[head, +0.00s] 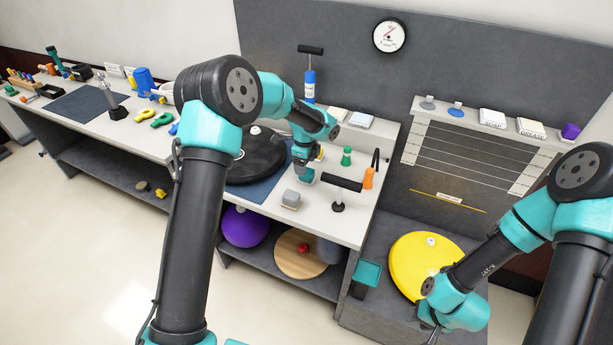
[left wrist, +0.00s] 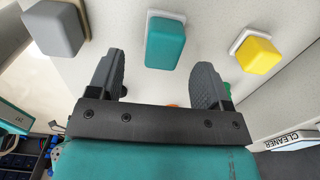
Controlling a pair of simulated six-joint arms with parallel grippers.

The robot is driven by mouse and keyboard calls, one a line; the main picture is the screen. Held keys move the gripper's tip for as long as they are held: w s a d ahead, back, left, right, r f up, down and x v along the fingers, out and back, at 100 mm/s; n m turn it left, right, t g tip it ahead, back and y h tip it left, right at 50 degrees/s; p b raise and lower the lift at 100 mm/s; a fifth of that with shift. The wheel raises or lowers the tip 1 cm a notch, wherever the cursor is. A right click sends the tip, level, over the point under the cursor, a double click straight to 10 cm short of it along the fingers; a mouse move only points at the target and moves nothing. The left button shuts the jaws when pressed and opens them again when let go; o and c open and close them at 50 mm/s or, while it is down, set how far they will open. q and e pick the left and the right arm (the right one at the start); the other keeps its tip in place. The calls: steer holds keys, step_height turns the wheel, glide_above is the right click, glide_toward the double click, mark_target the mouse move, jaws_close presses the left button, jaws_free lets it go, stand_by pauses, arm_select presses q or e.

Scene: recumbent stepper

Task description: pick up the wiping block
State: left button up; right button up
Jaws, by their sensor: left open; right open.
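Three small blocks on pale bases stand on the bench: a grey one (head: 291,198), a teal one (head: 303,176) and a yellow one (head: 319,154). I cannot tell which one is called the wiping block. In the left wrist view the grey block (left wrist: 57,28) is at left, the teal block (left wrist: 166,42) is in the middle and the yellow block (left wrist: 257,55) is at right. My left gripper (left wrist: 160,75) is open and empty, with the teal block in view between and beyond its fingers. My right gripper (head: 432,328) is low at right, partly hidden, away from the blocks.
A black T-handled tool (head: 341,184), an orange-handled tool (head: 369,174) and a green piece (head: 347,156) stand right of the blocks. A black disc (head: 262,160) lies on a blue mat to the left. A yellow disc (head: 420,262) is below at right.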

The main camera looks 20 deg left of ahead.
arm_select(q)
steer(key=shift+w+d+f, duration=0.1)
steer(key=shift+f, duration=1.2)
steer(key=shift+w+d+f, duration=0.1)
steer(key=shift+f, duration=1.2)
steer(key=shift+c, duration=0.3)
steer(key=c, duration=0.9)
steer(key=shift+c, duration=0.2)
step_height(320, 180, up, 10)
steer(key=shift+r, duration=0.1)
